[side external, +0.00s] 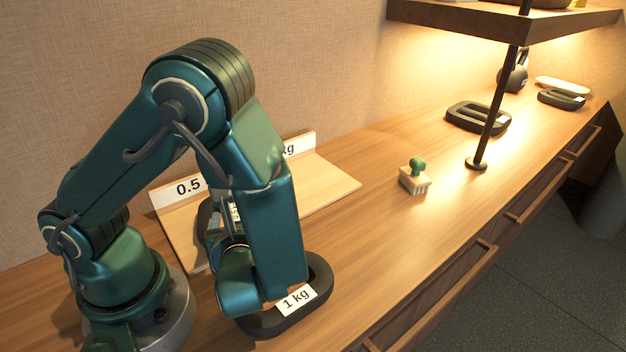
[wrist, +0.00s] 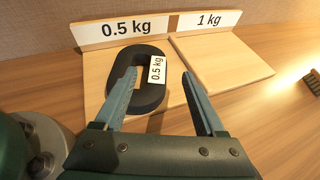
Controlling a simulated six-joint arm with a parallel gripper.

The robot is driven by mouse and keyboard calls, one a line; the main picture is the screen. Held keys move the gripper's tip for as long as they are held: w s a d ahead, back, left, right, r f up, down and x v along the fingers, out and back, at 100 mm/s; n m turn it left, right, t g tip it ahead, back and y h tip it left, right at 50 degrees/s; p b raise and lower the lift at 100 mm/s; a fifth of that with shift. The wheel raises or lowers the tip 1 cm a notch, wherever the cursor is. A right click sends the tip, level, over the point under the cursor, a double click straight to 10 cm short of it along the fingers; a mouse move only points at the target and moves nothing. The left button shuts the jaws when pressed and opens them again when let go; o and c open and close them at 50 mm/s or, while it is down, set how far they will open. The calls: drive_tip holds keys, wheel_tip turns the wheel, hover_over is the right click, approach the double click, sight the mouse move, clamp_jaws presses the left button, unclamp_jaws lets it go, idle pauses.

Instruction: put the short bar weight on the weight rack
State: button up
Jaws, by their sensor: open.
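The weight rack is a pair of light wooden boards, with a 0.5 kg sign (wrist: 122,28) on the left and a 1 kg sign (wrist: 208,21) on the right. A dark ring-shaped weight labelled 0.5 kg (wrist: 150,101) lies on the left board. My gripper (wrist: 158,75) is open, its fingers reaching over and beside that weight's right bar; contact cannot be told. The right board (wrist: 225,62) is bare. In the side view, a dark weight labelled 1 kg (side external: 318,295) lies on the counter, partly behind my arm. I cannot tell which weight is the short bar one.
A small brush with a green knob (side external: 415,178) stands on the counter right of the rack. Further back are two dark ring-shaped weights (side external: 478,117) (side external: 561,98), a kettlebell (side external: 513,77) and a black post (side external: 490,130) under a shelf (side external: 500,22). Counter around the brush is clear.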

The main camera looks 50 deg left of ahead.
drive_tip(key=s+d+r+n+g+h, duration=0.4)
drive_tip(key=s+d+n+g+h, duration=0.15)
drive_tip(key=n, duration=0.45)
wheel_tip(320, 180, up, 7)
drive_tip(key=w+d+n+t+h, duration=0.2)
drive_tip(key=n+t+h, duration=0.3)
drive_tip(key=n, duration=0.7)
drive_tip(key=shift+w+n+t+h, duration=0.35)
drive_tip(key=shift+w+h, duration=0.1)
drive_tip(key=shift+h, duration=0.6)
